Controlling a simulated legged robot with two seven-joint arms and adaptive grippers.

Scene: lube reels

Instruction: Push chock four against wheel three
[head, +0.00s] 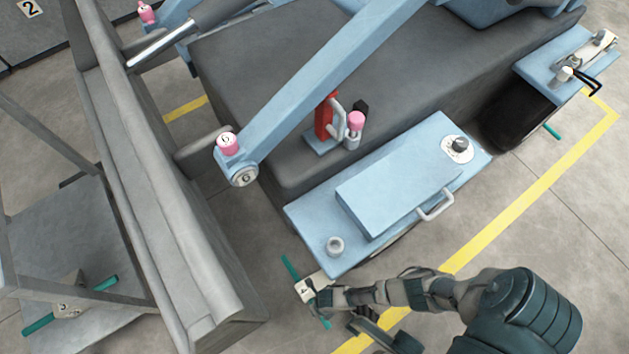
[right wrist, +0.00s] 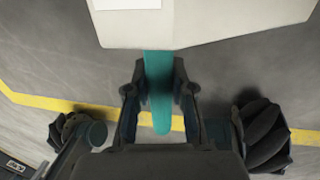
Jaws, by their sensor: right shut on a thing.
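A cream chock marked 4 (head: 306,289) is on or just above the floor, beside the front left corner of the blue cover; I cannot tell if it touches the floor. A teal bar runs through it, one end towards the machine. My right gripper (head: 325,308) is at the chock. In the right wrist view my right gripper (right wrist: 159,92) is shut on the chock's teal bar (right wrist: 160,105), with the chock's pale body (right wrist: 205,22) ahead of the fingers. No wheel beside this chock shows clearly; the blue cover hides that area. My left gripper is out of view.
A blue cover with a box and handle (head: 400,195) overhangs the chock's area. A dark tyre (head: 515,112) shows at the right. Another chock with a teal bar (head: 68,303) lies at the lower left, past the grey bucket (head: 160,190). A yellow floor line (head: 530,205) runs alongside.

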